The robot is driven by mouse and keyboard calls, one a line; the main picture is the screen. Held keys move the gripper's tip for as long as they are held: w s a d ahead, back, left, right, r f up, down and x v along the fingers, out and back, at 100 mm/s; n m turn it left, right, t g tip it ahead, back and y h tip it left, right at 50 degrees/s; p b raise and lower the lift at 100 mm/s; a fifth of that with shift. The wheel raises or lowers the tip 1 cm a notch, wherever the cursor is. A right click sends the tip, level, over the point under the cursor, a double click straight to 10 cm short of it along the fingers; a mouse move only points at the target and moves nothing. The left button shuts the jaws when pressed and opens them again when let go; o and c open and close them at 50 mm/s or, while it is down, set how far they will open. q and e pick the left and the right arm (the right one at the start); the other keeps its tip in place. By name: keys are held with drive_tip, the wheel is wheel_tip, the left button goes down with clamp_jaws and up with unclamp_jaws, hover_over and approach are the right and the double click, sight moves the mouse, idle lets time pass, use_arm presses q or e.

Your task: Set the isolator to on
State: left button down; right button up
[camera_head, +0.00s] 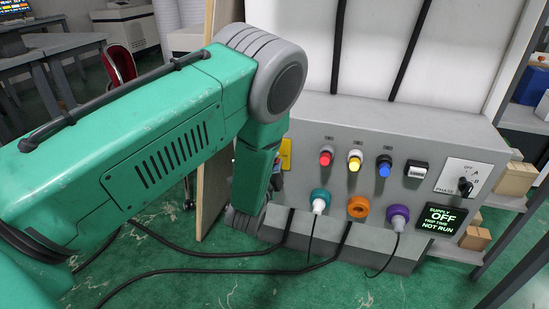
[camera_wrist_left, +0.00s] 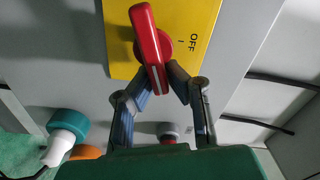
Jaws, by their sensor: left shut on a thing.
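The isolator is a red handle (camera_wrist_left: 148,32) on a yellow plate (camera_wrist_left: 122,62) marked OFF and I, seen close in the left wrist view. The handle lies lengthwise in that view, slightly tilted. My left gripper (camera_wrist_left: 166,80) is shut on the handle's near end. In the head view only an edge of the yellow plate (camera_head: 286,150) shows, at the left of the grey control panel (camera_head: 350,115). My green left arm hides the handle and most of the gripper there. A screen (camera_head: 442,219) on the panel reads supply OFF and NOT RUN. My right gripper is not in view.
The panel carries red (camera_head: 326,157), yellow (camera_head: 355,160) and blue (camera_head: 384,165) buttons and a phase selector (camera_head: 463,186). Below are teal (camera_head: 320,201), orange (camera_head: 358,206) and purple (camera_head: 398,217) sockets. Black cables (camera_head: 200,254) cross the green floor. Shelving with boxes stands at right.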

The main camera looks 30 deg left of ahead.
use_arm(q)
drive_tip(key=shift+s+d+f+m, duration=0.1)
drive_tip(key=shift+f+m, duration=0.35)
drive_tip(key=shift+m, duration=0.5)
drive_tip(key=shift+s+d+f+m, duration=0.1)
drive_tip(key=shift+f+m, duration=0.3)
drive_tip(key=shift+m, duration=0.55)
drive_tip(key=c, duration=1.6)
unclamp_jaws()
drive_tip(key=shift+o, duration=0.2)
drive_tip(key=shift+r, duration=0.1)
drive_tip(key=shift+w+r, duration=0.1)
drive_tip(key=v, duration=1.2)
drive_tip(key=shift+a, duration=0.1)
